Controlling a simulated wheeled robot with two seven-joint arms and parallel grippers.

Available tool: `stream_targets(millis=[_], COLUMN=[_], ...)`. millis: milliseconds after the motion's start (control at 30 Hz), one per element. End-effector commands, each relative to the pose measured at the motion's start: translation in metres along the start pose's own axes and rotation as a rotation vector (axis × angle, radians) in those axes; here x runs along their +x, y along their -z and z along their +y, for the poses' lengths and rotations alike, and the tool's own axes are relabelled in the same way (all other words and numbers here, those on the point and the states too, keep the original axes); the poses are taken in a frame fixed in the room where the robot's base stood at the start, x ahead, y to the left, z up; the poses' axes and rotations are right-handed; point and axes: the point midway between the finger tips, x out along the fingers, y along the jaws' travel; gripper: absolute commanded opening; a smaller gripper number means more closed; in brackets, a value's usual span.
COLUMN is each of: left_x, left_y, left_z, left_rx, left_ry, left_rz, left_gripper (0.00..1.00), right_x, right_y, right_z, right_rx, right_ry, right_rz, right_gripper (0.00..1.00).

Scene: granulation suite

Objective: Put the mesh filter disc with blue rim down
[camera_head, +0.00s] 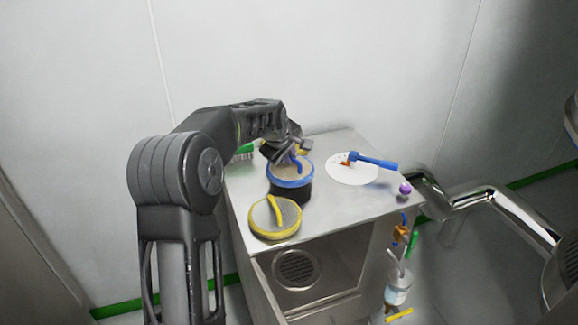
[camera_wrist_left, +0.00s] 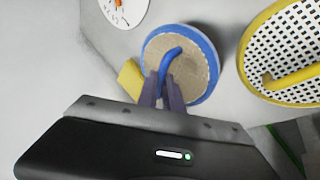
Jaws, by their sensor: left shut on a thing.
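The mesh filter disc with blue rim (camera_head: 291,180) has a tan face and a curved blue handle, and is over the left middle of the steel table. It also shows in the left wrist view (camera_wrist_left: 208,60). My left gripper (camera_head: 294,154) is shut on its blue handle, with its two fingers around the handle in the left wrist view (camera_wrist_left: 164,92). A dark round shape (camera_head: 291,195) shows right beneath the disc; I cannot tell whether it is a support or shadow, or whether the disc touches anything. My right gripper is not in view.
A yellow-rimmed mesh disc (camera_head: 258,228) lies in front of the blue one on the table (camera_head: 335,215). A round white sheet (camera_head: 340,176) with a blue-handled tool (camera_head: 374,161) lies to the right, near a purple ball (camera_head: 404,189). A green brush (camera_head: 243,151) is behind.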

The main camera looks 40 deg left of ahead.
Motion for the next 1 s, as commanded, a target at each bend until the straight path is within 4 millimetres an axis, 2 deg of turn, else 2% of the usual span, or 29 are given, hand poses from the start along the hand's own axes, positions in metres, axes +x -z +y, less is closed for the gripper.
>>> stream_targets(millis=[233, 600, 633, 800, 867, 1000], left_x=[0.026, 0.03, 0.029, 0.029, 0.029, 0.029], left_y=[-0.008, -0.009, -0.009, -0.009, -0.009, -0.009], left_z=[-0.018, -0.019, -0.019, -0.019, -0.019, -0.019], left_rx=[0.0, 0.0, 0.0, 0.0, 0.0, 0.0], left_ry=[0.003, 0.001, 0.001, 0.001, 0.001, 0.001], left_rz=[-0.001, 0.0, -0.001, -0.001, -0.001, -0.001], left_gripper=[0.0, 0.0, 0.12, 0.26, 0.31, 0.32], right_x=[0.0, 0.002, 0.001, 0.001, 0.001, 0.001], right_y=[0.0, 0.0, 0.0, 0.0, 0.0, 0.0], right_z=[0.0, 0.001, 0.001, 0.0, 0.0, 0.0], right_rx=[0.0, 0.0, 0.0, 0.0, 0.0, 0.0], right_ry=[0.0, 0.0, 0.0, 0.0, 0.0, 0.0], right_rz=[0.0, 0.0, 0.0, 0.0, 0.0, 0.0], right_gripper=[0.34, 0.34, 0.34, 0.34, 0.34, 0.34])
